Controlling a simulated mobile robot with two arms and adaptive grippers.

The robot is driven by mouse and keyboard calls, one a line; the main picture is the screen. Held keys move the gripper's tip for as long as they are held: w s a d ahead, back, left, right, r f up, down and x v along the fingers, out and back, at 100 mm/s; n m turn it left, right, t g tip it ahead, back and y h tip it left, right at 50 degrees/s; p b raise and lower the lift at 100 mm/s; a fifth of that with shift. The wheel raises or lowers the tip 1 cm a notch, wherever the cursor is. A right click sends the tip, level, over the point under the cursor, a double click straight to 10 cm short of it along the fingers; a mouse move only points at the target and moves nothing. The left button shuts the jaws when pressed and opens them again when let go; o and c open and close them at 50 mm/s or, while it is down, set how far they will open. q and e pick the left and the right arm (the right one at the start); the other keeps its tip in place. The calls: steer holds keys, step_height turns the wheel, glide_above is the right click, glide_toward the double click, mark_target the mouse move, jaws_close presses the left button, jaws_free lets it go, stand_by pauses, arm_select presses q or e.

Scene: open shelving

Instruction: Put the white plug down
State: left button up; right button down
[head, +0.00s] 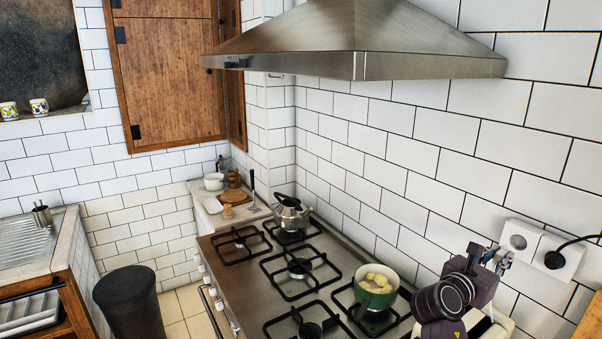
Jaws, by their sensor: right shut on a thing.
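My right gripper (496,257) is at the lower right, close to the tiled wall and just left of a white double wall socket (537,249). It is shut on a small pale thing at its fingertips, which I take to be the white plug; the fingers hide most of it. The left socket face shows empty. A black plug (554,260) with a black cable sits in the right face. My left gripper is not in view.
A gas stove (262,285) with black grates fills the middle. A green pot (375,290) with yellow food stands close left of my right arm. A steel kettle (290,213) stands at the back. A steel hood (355,45) hangs above. Behind the kettle, a small counter (212,218) holds dishes.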

arm_select(q)
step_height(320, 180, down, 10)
steer(key=b, duration=1)
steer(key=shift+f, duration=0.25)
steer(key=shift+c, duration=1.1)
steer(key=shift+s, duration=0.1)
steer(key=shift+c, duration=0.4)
arm_select(e)
steer(key=s+a+f+n+t+y, duration=0.3)
steer(key=s+a+f+n+y, duration=0.1)
steer(key=a, duration=0.6)
steer(key=s+a+f+n+t+y, duration=0.2)
steer(key=s+a+f+n+y, duration=0.2)
steer(key=a, duration=0.6)
steer(key=s+a+f+n+t+y, duration=0.3)
steer(key=s+a+f+n+y, duration=0.1)
steer(key=s+a+f+y, duration=0.3)
steer(key=s+a+f, duration=0.1)
steer(key=s+a, duration=0.1)
steer(key=a, duration=0.1)
steer(key=shift+a+t, duration=0.3)
steer(key=shift+a, duration=0.1)
